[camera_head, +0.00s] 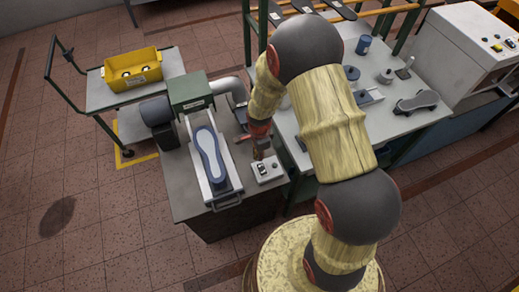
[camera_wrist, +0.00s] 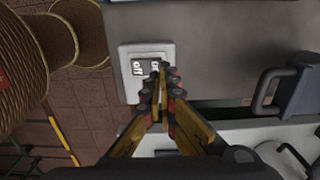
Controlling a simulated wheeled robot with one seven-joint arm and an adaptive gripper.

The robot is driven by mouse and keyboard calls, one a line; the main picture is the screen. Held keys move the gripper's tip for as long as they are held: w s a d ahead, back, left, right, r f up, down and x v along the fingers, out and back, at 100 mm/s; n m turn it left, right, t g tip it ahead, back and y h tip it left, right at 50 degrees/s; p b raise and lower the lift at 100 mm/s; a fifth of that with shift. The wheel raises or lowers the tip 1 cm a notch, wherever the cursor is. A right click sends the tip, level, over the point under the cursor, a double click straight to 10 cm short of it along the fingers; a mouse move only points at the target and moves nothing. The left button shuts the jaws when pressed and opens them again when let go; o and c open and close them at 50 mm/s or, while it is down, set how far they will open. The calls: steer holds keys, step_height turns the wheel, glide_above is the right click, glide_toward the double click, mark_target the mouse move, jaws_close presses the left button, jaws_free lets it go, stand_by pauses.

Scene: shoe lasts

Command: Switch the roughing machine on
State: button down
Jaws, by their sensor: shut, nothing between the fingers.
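The roughing machine (camera_head: 190,92) stands on a grey bench, with a green housing, a dark motor and a slide carrying a blue sole-shaped piece (camera_head: 208,155). A small light box with a switch (camera_head: 266,170) sits at the bench's front right. In the wrist view, the switch plate (camera_wrist: 126,86) has a dark rocker marked "off" on the left; the label on the right is partly hidden by my fingertips. My gripper (camera_head: 260,154) is shut and empty, pointing at the switch. In the wrist view its fingertips (camera_wrist: 161,70) overlap the rocker's right side; whether they touch it I cannot tell.
A trolley with a yellow crate (camera_head: 132,83) stands at the back left. A worktable (camera_head: 400,125) at right bears a grey shoe-shaped piece (camera_head: 416,102) and several small items. A large white cabinet (camera_head: 455,50) stands beyond it. A slide handle (camera_head: 228,203) juts from the bench front.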

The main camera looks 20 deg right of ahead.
mark_target(260, 164)
steer(key=shift+f, duration=2.1)
